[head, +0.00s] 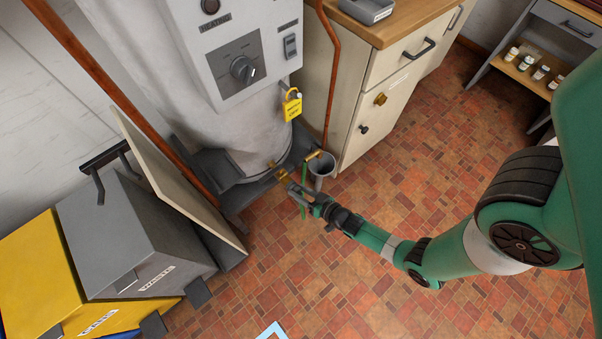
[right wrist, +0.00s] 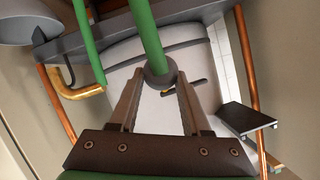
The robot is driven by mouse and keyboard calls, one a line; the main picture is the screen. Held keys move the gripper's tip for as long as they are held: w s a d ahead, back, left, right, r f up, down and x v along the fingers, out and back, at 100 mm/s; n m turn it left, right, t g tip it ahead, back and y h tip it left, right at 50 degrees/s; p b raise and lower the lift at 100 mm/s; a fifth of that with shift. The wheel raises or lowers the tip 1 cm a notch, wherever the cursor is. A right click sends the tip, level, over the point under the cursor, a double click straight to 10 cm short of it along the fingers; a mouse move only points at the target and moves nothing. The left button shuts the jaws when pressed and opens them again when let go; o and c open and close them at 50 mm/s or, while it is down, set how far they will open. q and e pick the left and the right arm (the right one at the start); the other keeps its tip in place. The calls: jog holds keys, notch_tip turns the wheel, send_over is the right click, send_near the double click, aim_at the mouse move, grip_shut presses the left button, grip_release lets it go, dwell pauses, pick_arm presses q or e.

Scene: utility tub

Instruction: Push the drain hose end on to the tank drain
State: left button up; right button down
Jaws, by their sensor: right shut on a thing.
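The tank (head: 235,115) is a pale grey cylinder on a dark stand. A small brass fitting that looks like its drain (head: 282,173) sticks out low at the front. My right gripper (head: 294,189) is just in front of that fitting. In the right wrist view its fingers (right wrist: 158,95) are closed on the dark grey collar end of the green drain hose (right wrist: 147,35). The hose also shows beside the gripper in the head view (head: 304,180). My left gripper is not in view.
A grey cup (head: 321,164) stands right of the fitting under a brass pipe (head: 313,155). Copper pipes run on both sides of the tank. Grey and yellow boxes (head: 130,235) and a leaning board (head: 175,175) stand at left. A cabinet (head: 375,90) is behind. The tiled floor in front is mostly clear.

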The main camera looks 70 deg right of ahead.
dwell(0.4)
jog(key=shift+c, duration=1.4)
grip_release()
jog(key=p+v, duration=0.7)
jog(key=v, duration=0.4)
jog(key=shift+s, duration=0.25)
jog(key=shift+a, duration=0.1)
